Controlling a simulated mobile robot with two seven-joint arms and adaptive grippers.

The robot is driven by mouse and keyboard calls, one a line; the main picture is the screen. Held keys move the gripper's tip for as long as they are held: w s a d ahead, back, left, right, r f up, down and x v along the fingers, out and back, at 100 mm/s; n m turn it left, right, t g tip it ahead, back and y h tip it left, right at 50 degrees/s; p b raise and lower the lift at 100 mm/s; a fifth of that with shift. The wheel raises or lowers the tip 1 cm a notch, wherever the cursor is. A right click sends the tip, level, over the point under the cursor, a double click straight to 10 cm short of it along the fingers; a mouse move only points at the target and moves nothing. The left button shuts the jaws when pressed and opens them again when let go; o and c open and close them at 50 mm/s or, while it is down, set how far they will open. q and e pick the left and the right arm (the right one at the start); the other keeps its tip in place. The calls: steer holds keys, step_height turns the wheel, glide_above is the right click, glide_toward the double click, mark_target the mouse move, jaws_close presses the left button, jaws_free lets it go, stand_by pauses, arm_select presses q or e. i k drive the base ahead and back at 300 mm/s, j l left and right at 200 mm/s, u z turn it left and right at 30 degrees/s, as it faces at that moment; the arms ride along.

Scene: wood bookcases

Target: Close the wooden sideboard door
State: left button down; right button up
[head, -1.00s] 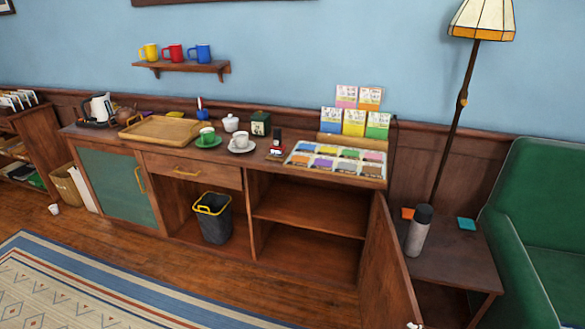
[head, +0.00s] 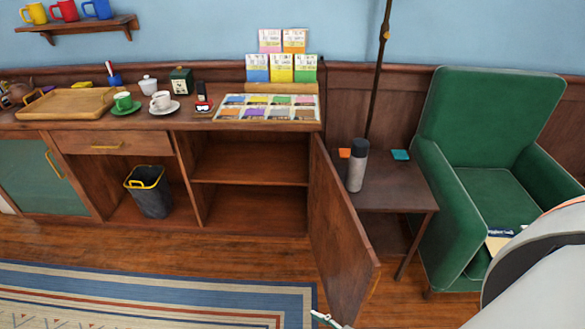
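The wooden sideboard (head: 175,135) stands along the blue wall in the head view. Its right-hand door (head: 338,235) is swung wide open toward me, hinged at the sideboard's right end. The shelved compartment (head: 250,185) behind it is open and looks empty. A small light-coloured tip (head: 325,319) shows at the bottom edge, just below the door's lower part; I cannot tell what it belongs to or whether it touches the door. A white and grey arm link of mine fills the lower right. Neither gripper can be made out clearly.
A side table (head: 400,190) with a grey flask (head: 357,165) stands just right of the door. A green armchair (head: 490,180) is further right. A black bin (head: 150,192) sits in the sideboard's open bay. A striped rug (head: 150,300) covers the floor at left.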

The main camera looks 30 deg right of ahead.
mark_target(349, 266)
steer(key=k+l, duration=0.3)
steer(key=l, duration=0.2)
steer(key=k+l, duration=0.1)
steer(key=l, duration=0.2)
steer(key=k+l, duration=0.1)
steer(key=l, duration=0.25)
steer(key=k+l, duration=0.1)
steer(key=l, duration=0.7)
steer(key=i+l, duration=0.15)
steer(key=l, duration=0.35)
